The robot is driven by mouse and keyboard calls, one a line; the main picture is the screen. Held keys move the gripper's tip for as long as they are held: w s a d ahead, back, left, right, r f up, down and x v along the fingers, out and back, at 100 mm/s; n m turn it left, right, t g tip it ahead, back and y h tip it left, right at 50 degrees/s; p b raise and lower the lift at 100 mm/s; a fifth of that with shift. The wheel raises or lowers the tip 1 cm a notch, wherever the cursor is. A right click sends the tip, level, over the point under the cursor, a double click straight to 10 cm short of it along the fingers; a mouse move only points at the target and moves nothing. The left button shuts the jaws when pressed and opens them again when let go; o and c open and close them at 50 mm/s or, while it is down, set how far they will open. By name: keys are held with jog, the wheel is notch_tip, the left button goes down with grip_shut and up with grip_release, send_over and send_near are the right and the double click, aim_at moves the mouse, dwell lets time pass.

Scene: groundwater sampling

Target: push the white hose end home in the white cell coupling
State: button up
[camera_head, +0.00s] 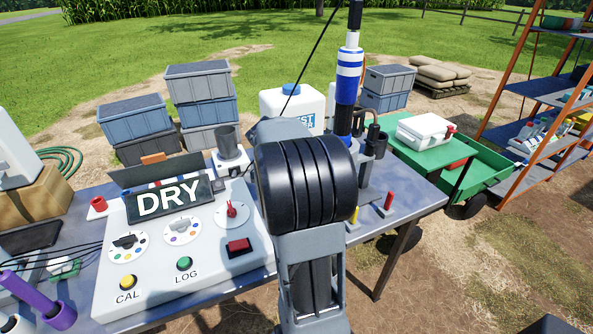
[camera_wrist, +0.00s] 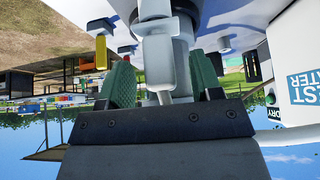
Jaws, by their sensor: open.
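My gripper (camera_wrist: 163,82) shows in the wrist view, its two green-padded fingers apart. A pale grey-white cylindrical fitting (camera_wrist: 167,55) stands between and beyond the fingers, with a thinner stem in the gap. It looks like the white hose end or the white cell coupling; I cannot tell which, or how deep one sits in the other. Space shows beside the stem, and I see no finger pressed on it. In the head view my arm covers the middle, hiding my gripper and any white hose end or coupling.
The panel reading DRY (camera_head: 170,197) stands on the table left of my arm. A white water container (camera_head: 290,105) is behind. A blue-and-white column (camera_head: 348,75) rises close behind my arm. Yellow and red upright pieces (camera_head: 388,202) stand at right. A green cart (camera_head: 480,160) is beyond.

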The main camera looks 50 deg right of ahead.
jog(key=v, duration=1.3)
jog(key=shift+a+r, duration=0.25)
jog(key=shift+r, duration=0.05)
